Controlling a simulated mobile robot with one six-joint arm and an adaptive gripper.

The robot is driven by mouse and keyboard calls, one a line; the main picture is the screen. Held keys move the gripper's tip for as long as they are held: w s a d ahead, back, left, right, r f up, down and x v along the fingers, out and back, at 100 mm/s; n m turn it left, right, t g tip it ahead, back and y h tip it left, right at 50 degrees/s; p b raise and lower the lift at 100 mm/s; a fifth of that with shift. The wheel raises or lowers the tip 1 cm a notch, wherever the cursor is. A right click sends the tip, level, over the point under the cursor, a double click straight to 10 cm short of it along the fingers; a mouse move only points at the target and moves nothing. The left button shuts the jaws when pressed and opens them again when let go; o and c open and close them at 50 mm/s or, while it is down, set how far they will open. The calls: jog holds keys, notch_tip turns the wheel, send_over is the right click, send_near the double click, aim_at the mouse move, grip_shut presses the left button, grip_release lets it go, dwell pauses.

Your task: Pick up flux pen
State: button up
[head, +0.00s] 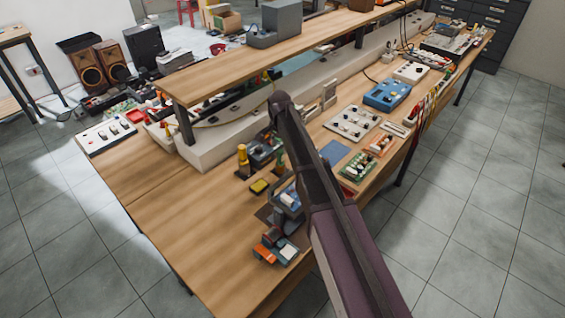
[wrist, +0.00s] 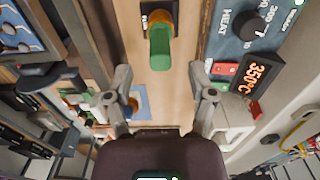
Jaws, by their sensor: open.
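An upright pen-like thing (wrist: 160,47) with a green upper part and an orange lower part stands on a small black base with a label I cannot read. It seems to be the flux pen. In the head view, a green upright thing (head: 278,159) beside my arm looks like the same one. A yellow upright thing (head: 243,155) stands to its left. My gripper (wrist: 161,72) is open and empty, its fingers spread wide. In the wrist view the green top lies just above and between the fingertips, apart from both. In the head view my arm hides the gripper.
A blue soldering station (wrist: 240,45) showing 350°C stands close on the right in the wrist view. A blue tray (wrist: 20,35) is at the left. A raised wooden shelf (head: 240,65) runs along the back. The table's left front (head: 180,205) is clear.

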aim_at(281, 151)
jog(key=shift+f, duration=0.1)
jog(key=shift+d+f+b, duration=0.1)
jog(key=shift+f+b, duration=2.45)
jog(key=shift+b, duration=0.05)
grip_shut()
